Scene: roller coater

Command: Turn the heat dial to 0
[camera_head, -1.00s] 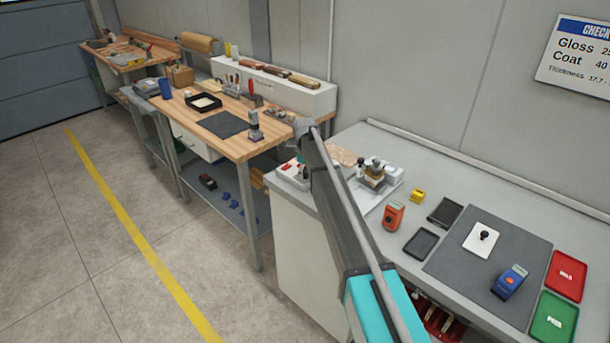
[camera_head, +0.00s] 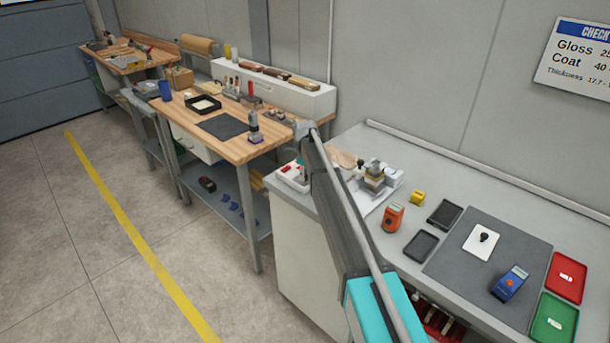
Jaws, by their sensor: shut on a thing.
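No heat dial can be made out in the head view. My arm (camera_head: 338,215) rises from the bottom edge and reaches up and left to a grey joint, in front of the gap between the wooden bench and the grey counter. My gripper cannot be seen; what lies beyond or behind the arm is hidden.
The grey counter (camera_head: 440,165) holds a dark mat (camera_head: 455,262), a blue meter (camera_head: 510,284), an orange meter (camera_head: 392,218), a red tray (camera_head: 566,277) and a green tray (camera_head: 554,316). A wooden bench (camera_head: 240,150) with tools stands behind. The floor (camera_head: 75,240) at left is clear.

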